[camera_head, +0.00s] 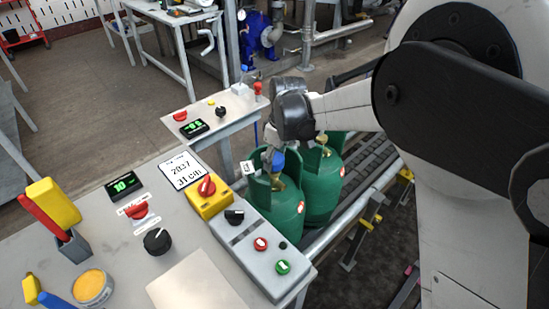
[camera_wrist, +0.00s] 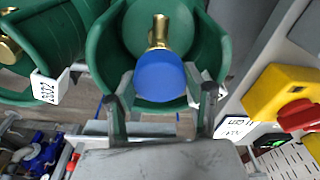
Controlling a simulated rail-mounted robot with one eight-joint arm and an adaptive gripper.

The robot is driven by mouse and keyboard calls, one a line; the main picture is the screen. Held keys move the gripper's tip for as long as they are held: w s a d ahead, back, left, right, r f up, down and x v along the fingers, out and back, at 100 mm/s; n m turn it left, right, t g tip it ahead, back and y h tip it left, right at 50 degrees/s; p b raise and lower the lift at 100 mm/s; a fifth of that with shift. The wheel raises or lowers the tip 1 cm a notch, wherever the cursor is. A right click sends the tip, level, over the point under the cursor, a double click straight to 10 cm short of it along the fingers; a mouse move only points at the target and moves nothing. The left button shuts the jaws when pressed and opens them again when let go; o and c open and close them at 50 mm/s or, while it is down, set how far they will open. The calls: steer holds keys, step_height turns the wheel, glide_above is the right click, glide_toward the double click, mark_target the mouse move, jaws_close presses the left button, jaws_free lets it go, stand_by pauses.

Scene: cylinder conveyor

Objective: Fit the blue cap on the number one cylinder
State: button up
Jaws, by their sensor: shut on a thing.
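The blue cap (camera_wrist: 160,78) is at the brass valve (camera_wrist: 158,32) of a green cylinder (camera_wrist: 101,50). I cannot tell whether it is fully seated. My gripper (camera_wrist: 163,98) is shut on the cap, with a finger on each side. In the head view my gripper (camera_head: 276,146) points down over the nearer green cylinder (camera_head: 275,212), inside its collar, and partly hides the valve and cap. A second green cylinder (camera_head: 323,190) stands beside it with a bare brass valve. No cylinder number one can be read.
The cylinders stand on a roller conveyor (camera_head: 372,160). A grey control box (camera_head: 250,250) and yellow switch box (camera_head: 210,200) are close to the left. A white tag (camera_wrist: 48,88) hangs on the neighbouring cylinder. A pen holder (camera_head: 73,247) stands on the desk.

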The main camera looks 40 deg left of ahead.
mark_target(275, 168)
steer(key=shift+f+b, duration=1.65)
steer(key=shift+f, duration=0.75)
steer(key=o, duration=1)
steer(key=shift+r, duration=0.15)
steer(key=r, duration=0.3)
steer(key=d+r, duration=0.1)
steer(key=r, duration=0.7)
steer(key=shift+d+r, duration=0.25)
steer(key=shift+d, duration=0.15)
steer(key=shift+r, duration=0.1)
steer(key=shift+w, duration=0.1)
